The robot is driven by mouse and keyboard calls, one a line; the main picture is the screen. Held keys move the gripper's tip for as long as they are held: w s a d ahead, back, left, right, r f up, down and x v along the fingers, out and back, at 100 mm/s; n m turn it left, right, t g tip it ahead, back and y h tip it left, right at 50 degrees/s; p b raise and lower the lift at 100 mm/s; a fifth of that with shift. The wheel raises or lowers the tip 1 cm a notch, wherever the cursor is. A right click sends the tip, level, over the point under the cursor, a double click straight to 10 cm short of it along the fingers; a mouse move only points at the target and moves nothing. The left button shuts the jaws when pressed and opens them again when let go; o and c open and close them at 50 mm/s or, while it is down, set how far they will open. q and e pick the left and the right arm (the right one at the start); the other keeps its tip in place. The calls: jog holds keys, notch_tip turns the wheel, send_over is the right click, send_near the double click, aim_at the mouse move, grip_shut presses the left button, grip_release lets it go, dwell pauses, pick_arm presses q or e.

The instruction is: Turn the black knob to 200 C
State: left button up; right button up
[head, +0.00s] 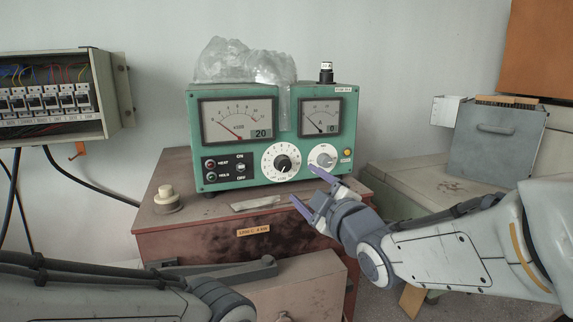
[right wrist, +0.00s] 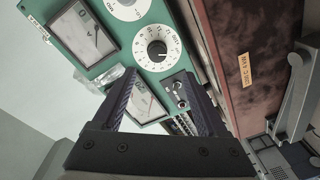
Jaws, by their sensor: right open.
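The black knob (head: 283,163) sits at the centre of a white numbered dial (head: 268,173) on the front of a green instrument (head: 225,178). The knob also shows in the right wrist view (right wrist: 157,50), just beyond my fingertips. Its exact setting is too small to read. The left meter's small display (head: 261,134) reads 20. My right gripper (head: 308,186) is open and empty, in front of the instrument and below right of the knob, apart from it. In the right wrist view its two fingers (right wrist: 157,76) point toward the dial. My left arm shows at bottom left; its gripper is out of view.
A second, grey knob (head: 325,159) sits right of the dial. The instrument stands on a reddish-brown box (head: 200,246), with a cream button (head: 167,199) at left. Clear plastic (head: 232,62) lies on top. A breaker panel (head: 50,90) hangs at left; a grey box (head: 495,140) stands right.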

aim_at(285, 166)
jog(key=p+x, duration=0.1)
jog(key=x, duration=0.2)
jog(key=p+x, duration=0.2)
jog(key=x, duration=0.1)
jog(key=p+x, duration=0.1)
jog(key=x, duration=0.2)
jog(key=shift+r+p, duration=0.35)
jog(key=shift+r, duration=0.05)
jog(key=shift+w+a+f, duration=0.15)
jog(key=shift+w+a, duration=0.15)
jog(key=shift+w, duration=0.35)
jog(key=shift+c, duration=0.3)
grip_shut()
jog(key=shift+f+m+b, duration=0.2)
jog(key=shift+m+b, duration=0.1)
jog(key=shift+b, duration=0.3)
jog(key=m+b, duration=0.6)
jog(key=b, duration=0.2)
jog(key=shift+f+t, duration=0.1)
jog(key=shift+t, duration=0.2)
jog(key=shift+r+m+b, duration=0.2)
jog(key=shift+m+b, duration=1.45)
jog(key=shift+m, duration=0.05)
